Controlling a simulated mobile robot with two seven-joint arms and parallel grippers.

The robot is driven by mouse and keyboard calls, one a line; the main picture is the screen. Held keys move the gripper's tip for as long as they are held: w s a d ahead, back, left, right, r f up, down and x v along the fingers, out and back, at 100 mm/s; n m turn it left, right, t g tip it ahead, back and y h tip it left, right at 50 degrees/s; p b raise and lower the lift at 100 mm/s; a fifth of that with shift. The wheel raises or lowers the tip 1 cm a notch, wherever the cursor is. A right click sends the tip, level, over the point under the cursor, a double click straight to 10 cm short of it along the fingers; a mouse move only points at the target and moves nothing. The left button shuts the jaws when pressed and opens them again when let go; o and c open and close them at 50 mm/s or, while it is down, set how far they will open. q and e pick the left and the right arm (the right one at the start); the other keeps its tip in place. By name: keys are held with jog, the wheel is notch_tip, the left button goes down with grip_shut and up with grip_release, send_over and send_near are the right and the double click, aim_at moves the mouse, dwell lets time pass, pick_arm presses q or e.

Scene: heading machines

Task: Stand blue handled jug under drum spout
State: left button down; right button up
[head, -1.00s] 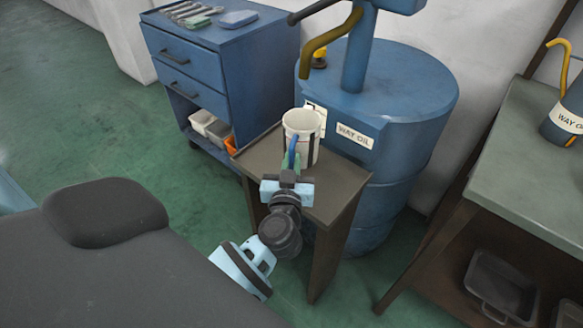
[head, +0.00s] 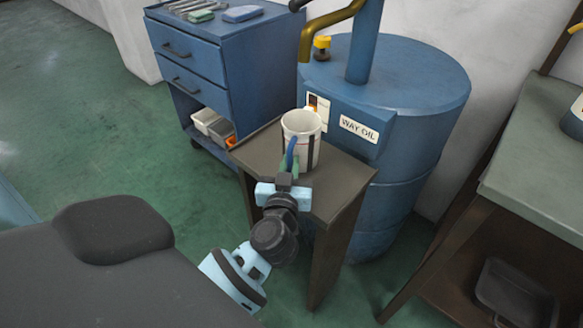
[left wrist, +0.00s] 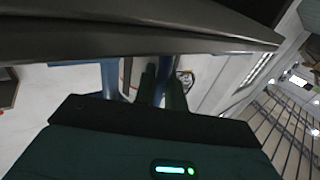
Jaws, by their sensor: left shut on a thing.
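The white jug (head: 301,128) with a blue handle (head: 291,152) is upright at the small dark stand (head: 335,190), in front of the drum. Whether its base touches the top cannot be told. The brown spout (head: 318,38) of the blue drum (head: 410,85) ends above and behind the jug in the picture. My left gripper (head: 288,166) is shut on the jug's handle, on the near side. In the left wrist view its dark fingers (left wrist: 163,88) are close together, and most of the jug is hidden. My right gripper is not in view.
A blue drawer cabinet (head: 220,65) with tools on top stands left of the drum. A workbench (head: 540,165) stands at the right, with a dark tray (head: 515,290) below. Green floor lies open at the left.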

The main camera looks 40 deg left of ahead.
pick_arm(q)
jog(key=shift+f, duration=0.1)
jog(key=c, duration=1.5)
grip_release()
jog(key=shift+o, duration=0.2)
jog(key=p+v, duration=0.1)
jog(key=v, duration=1.1)
